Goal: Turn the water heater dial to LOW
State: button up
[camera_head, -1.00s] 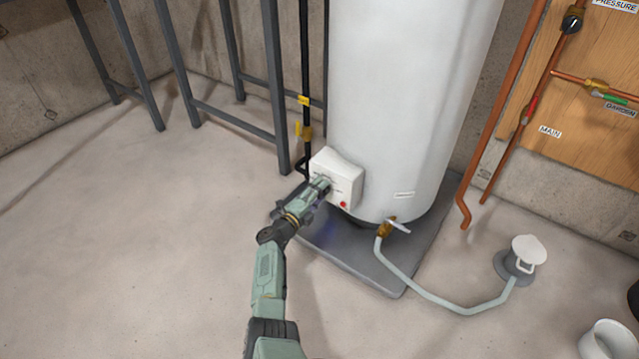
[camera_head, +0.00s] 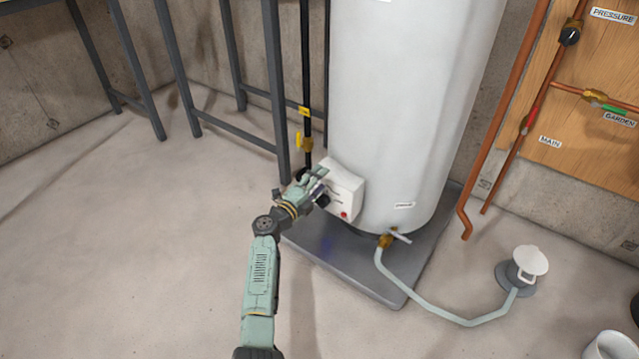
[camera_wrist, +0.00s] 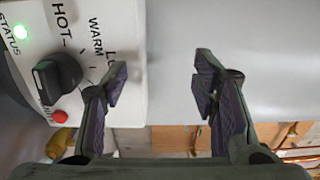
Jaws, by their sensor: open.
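The white heater control box (camera_head: 344,190) sits low on the front of the water heater (camera_head: 405,95). In the wrist view, its black dial (camera_wrist: 58,78) is at the left, with HOT, WARM and a partly hidden LO... label around it. Where the dial points is hard to tell. In the wrist view my gripper (camera_wrist: 160,78) is open and empty. The dial lies outside the jaws, left of the left finger, which covers part of the label.
A green status light (camera_wrist: 20,32) and a red button (camera_wrist: 60,116) flank the dial. A drain valve (camera_head: 387,240) with a hose (camera_head: 430,305) is at the heater's base. A black pipe with a yellow valve (camera_head: 304,143) and grey metal legs (camera_head: 277,90) stand behind. Floor at left is clear.

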jog(key=shift+w+f, duration=0.15)
jog(key=shift+f, duration=0.1)
jog(key=w+a+f+m+y+b, duration=0.2)
jog(key=w+a+m+y+b, duration=0.1)
jog(key=a+y, duration=0.15)
jog(key=m+h+b, duration=0.4)
jog(key=m+h, duration=0.1)
jog(key=m, duration=1.2)
send_near(319, 206)
jog(key=shift+y, duration=0.25)
jog(key=b+x, duration=0.3)
jog(key=x, duration=0.6)
jog(key=shift+w+d+r, duration=0.1)
jog(key=shift+w+d, duration=0.15)
jog(key=shift+d, duration=0.15)
jog(key=shift+w+d+r, duration=0.1)
jog(key=shift+w+d, duration=0.15)
jog(key=shift+w, duration=0.2)
jog(key=shift+c, duration=0.5)
